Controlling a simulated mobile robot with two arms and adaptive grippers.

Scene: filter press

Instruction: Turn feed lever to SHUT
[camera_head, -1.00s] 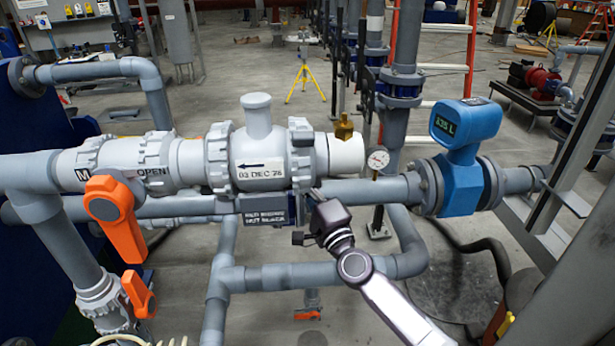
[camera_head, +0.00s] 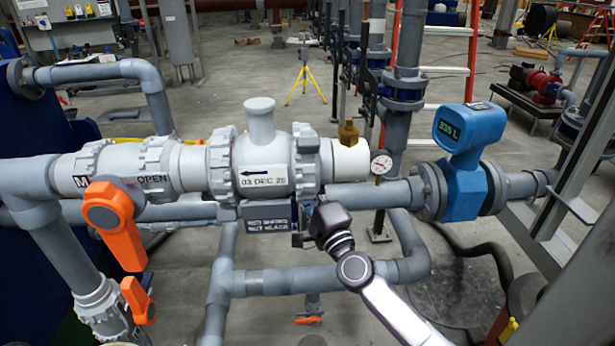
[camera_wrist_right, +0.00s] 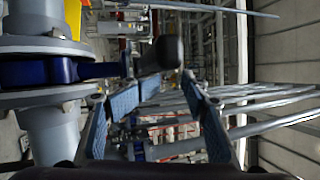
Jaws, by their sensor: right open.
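A large orange lever (camera_head: 118,225) hangs down at the left of the head view, beside the word OPEN on the grey pipe fitting. A smaller orange lever (camera_head: 138,300) sits below it. Neither carries a readable feed label. My right gripper (camera_head: 325,218) is in front of the pipework, right of the dark label plate (camera_head: 267,215); its fingers are hard to make out there. In the right wrist view its two blue-padded fingers (camera_wrist_right: 160,110) are apart. A dark, round-ended handle (camera_wrist_right: 168,52) shows beyond and between them, with no visible contact. My left gripper is out of view.
A blue meter (camera_head: 463,165) stands on the pipe to the right. A small gauge (camera_head: 381,162) and a brass fitting (camera_head: 348,133) are near my right gripper. A lower grey pipe (camera_head: 290,282) runs beneath it. A flanged pipe (camera_wrist_right: 45,45) fills the wrist view's left.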

